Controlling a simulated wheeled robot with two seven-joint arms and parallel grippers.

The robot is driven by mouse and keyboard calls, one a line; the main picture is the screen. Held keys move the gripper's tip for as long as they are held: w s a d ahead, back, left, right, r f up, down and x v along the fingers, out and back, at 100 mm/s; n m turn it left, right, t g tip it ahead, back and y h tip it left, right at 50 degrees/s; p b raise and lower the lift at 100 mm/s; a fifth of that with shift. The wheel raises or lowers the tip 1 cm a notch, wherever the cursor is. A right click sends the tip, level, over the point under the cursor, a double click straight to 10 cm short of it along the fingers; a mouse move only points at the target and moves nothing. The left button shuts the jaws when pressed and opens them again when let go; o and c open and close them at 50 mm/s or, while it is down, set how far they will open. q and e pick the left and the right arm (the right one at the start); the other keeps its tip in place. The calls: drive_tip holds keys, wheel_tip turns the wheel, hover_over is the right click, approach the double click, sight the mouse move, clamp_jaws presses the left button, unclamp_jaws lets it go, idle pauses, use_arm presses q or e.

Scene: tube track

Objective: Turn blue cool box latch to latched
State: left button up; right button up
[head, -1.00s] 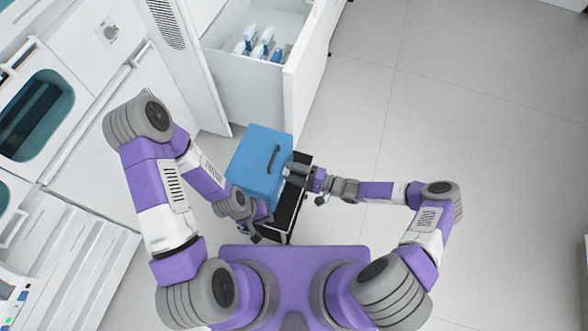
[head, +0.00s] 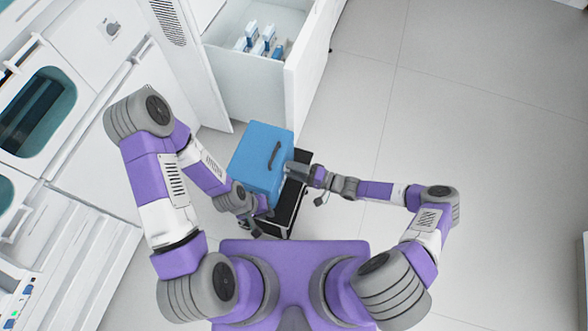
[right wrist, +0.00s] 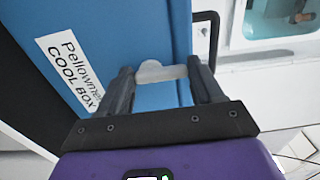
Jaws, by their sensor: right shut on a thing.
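The blue cool box (head: 256,165) stands on a black stand in front of me, its dark handle on top. In the right wrist view, the box (right wrist: 150,25) shows a white label reading "COOL BOX". A pale metal latch (right wrist: 160,71) on this side lies between the fingers of my right gripper (right wrist: 163,85), which is shut on it. In the head view my right gripper (head: 294,169) is against the right side of the box, and the latch is hidden. My left gripper (head: 250,226) is low by the near left corner of the box; its jaws are too small to read.
The black stand (head: 289,210) shows beneath and right of the box. An open white drawer (head: 245,85) with several blue and white items lies beyond it. White cabinets (head: 75,120) line the left. The floor at right is clear.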

drive_tip(key=o, duration=1.1)
drive_tip(key=shift+c, duration=0.2)
drive_tip(key=v, duration=0.7)
drive_tip(key=shift+d+p, duration=0.35)
drive_tip(key=s+a+f+n+g+h, duration=0.25)
drive_tip(key=s+g+h, duration=0.45)
drive_tip(key=s, duration=0.4)
drive_tip(key=s+d+r+m+t+h, duration=0.1)
drive_tip(key=s+d+r+h, duration=0.1)
drive_tip(key=d+r+h, duration=0.2)
drive_tip(key=shift+d+t+h, duration=0.4)
drive_tip(key=shift+d+h, duration=0.25)
drive_tip(key=shift+h, duration=0.25)
